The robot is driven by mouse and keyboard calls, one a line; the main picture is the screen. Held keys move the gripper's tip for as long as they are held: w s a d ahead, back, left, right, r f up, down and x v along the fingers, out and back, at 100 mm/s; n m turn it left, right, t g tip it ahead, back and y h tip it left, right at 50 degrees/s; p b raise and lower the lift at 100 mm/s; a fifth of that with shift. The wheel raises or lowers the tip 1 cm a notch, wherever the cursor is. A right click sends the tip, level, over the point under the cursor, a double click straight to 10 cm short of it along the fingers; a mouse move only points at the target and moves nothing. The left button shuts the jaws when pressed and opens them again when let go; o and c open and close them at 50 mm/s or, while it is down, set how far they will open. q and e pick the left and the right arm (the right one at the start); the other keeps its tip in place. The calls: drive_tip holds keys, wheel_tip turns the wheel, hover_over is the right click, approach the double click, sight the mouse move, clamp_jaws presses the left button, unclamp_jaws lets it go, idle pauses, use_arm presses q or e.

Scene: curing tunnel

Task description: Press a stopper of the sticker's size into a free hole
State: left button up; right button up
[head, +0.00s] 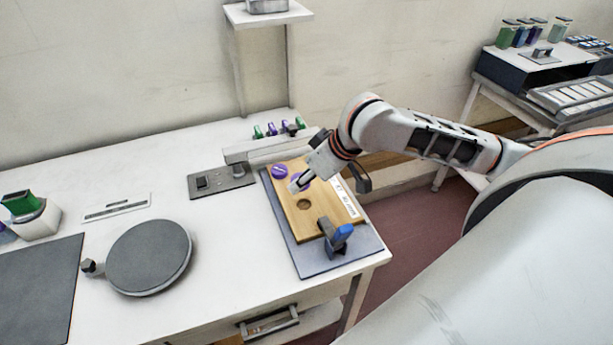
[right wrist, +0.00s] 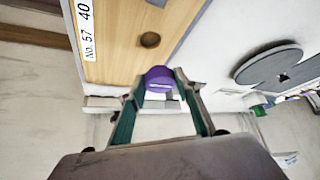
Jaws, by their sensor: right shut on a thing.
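A wooden board (head: 318,222) lies on a grey base at the table's right end. A white sticker (head: 345,198) on its right edge reads "No. 57 40" in the right wrist view (right wrist: 85,30). One round hole (head: 304,204) is empty and also shows in the right wrist view (right wrist: 149,40). A purple stopper (head: 279,171) sits at the board's far left corner. My right gripper (right wrist: 158,88) is shut on another purple stopper (right wrist: 158,74), over the board beyond the empty hole. I cannot tell whether this stopper touches the board. My left gripper is not in view.
A clamp with a blue handle (head: 342,233) stands at the board's near end. Behind the board, a raised rack (head: 270,147) holds green and purple stoppers. A round dark turntable (head: 148,256) stands left of the board, with bare tabletop between them.

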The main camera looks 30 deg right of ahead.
drive_tip(key=shift+d+f, duration=0.15)
drive_tip(key=shift+d, duration=0.2)
drive_tip(key=shift+f, duration=3.05)
drive_tip(key=shift+f, duration=0.4)
drive_tip(key=o, duration=1.6)
drive_tip(key=shift+c, duration=0.2)
drive_tip(key=shift+r, duration=3.5)
